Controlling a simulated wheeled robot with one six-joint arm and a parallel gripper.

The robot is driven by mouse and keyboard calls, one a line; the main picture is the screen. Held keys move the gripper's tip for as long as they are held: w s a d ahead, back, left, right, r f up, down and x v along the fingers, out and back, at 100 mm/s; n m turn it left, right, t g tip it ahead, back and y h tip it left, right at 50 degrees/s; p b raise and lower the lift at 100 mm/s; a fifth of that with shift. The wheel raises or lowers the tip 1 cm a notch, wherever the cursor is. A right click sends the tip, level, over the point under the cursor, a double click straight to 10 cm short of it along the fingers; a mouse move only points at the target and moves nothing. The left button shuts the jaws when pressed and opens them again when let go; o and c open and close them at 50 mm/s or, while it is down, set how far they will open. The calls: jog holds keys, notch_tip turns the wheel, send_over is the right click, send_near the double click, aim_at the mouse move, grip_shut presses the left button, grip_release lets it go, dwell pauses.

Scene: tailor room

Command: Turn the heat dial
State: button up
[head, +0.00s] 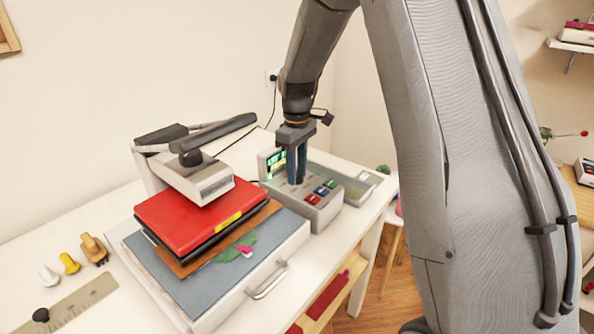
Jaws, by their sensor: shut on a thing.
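A grey control box (328,216) stands on the white table, with red, blue and green buttons on its sloped top and a lit green display (277,165) at its back left. My gripper (297,181) points straight down over the box's top, between the display and the buttons. Its dark fingers are shut on the heat dial. The dial itself is hidden behind the fingers, so its setting cannot be seen.
A heat press (205,180) with a long dark handle stands left of the box, over a red pad (175,218) and stacked sheets on a drawer unit with a metal handle (268,281). A grey tray (357,187) lies right of the box.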

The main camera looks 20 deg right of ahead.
jog(key=m, duration=0.6)
jog(key=shift+w+r, duration=0.1)
jog(key=shift+w, duration=0.05)
jog(key=shift+m, duration=0.4)
jog(key=o, duration=1)
jog(key=shift+o, duration=0.2)
jog(key=shift+r+b, duration=1.05)
jog(key=shift+r, duration=2.8)
jog(key=s+f, duration=0.4)
jog(key=s, duration=0.8)
jog(key=s+f+m+t, duration=0.1)
jog(key=s+f, duration=0.4)
jog(key=s, duration=0.8)
jog(key=shift+s+f+b, duration=0.2)
jog(key=shift+b, duration=0.1)
